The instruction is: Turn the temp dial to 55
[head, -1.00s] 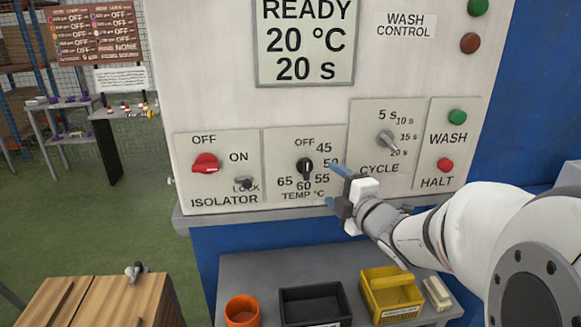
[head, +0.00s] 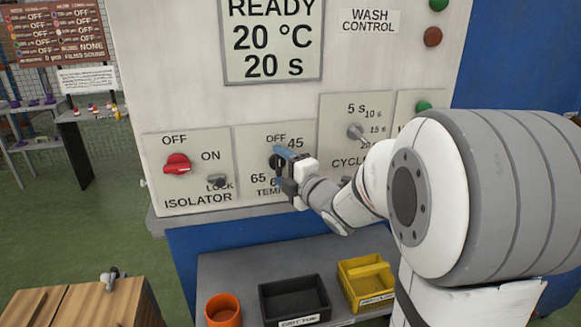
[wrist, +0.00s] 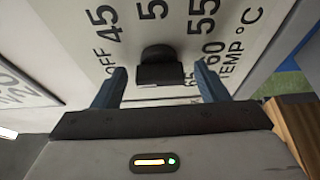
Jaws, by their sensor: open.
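The temp dial is a black knob (wrist: 157,60) on the panel labelled TEMP °C, with OFF, 45, 55, 60 and 65 legible around it. In the head view the dial (head: 273,161) is partly hidden by my gripper (head: 281,164). My gripper (wrist: 160,72) is open, with one blue finger on each side of the knob in the wrist view. A gap shows between each finger and the knob, and I cannot tell whether the tips reach its depth. I cannot tell clearly where the dial points. The display (head: 273,38) reads READY, 20 °C, 20 s.
The red isolator switch (head: 177,163) and its lock (head: 217,182) are left of the dial. The cycle knob (head: 356,132) is to the right. A shelf below holds an orange cup (head: 223,311), a black bin (head: 294,299) and a yellow bin (head: 366,284).

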